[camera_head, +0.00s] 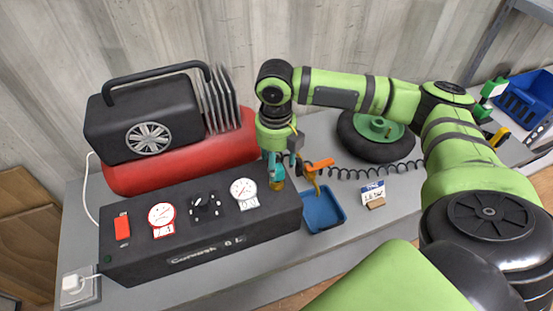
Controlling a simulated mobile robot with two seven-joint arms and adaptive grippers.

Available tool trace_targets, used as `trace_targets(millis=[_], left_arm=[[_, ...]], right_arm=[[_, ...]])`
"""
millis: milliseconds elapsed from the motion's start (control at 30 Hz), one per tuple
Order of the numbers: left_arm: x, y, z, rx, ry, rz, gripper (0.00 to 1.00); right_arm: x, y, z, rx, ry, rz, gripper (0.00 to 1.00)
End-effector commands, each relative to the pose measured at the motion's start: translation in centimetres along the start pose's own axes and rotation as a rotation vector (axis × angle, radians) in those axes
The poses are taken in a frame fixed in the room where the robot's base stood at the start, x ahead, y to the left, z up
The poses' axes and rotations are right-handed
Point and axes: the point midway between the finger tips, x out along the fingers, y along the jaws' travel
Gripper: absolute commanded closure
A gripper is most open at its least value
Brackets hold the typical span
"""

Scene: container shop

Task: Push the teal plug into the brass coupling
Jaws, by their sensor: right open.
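My right gripper (282,166) points down over the right end of the black compressor box. It is open. The teal plug (275,174) shows as a small teal shape below the wrist, by the fingers. The brass coupling (277,185) shows just below the teal, against the box's right end. The two look lined up and close together; I cannot tell how deep the plug sits or whether a finger touches it. My left gripper is not in view.
An orange-handled tool (320,165) with a black coiled hose (375,171) is just right of the gripper. A blue tray (341,213), a small card (373,191) and a tyre (352,143) are also right. The red tank (185,165) stands behind the dial box (205,240).

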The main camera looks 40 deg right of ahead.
Motion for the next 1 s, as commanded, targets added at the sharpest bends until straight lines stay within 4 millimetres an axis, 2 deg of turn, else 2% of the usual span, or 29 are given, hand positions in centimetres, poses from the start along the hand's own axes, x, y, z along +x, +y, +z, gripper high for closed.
trace_targets(millis=[33,200,400,600,1000], left_arm=[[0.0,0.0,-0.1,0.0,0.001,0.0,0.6],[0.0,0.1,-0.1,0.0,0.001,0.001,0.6],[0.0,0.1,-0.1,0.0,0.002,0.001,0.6],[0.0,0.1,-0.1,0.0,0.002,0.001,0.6],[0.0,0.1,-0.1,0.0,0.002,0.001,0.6]], right_arm=[[-1.3,0.1,0.1,0.0,-0.006,0.003,0.38],[-4.9,0.1,0.1,-0.001,-0.005,0.002,0.38],[-7.8,0.0,0.1,0.0,-0.002,0.001,0.38],[-8.6,0.0,0.0,0.0,0.0,0.0,0.38],[-8.6,0.0,0.0,0.0,0.0,0.0,0.38]])
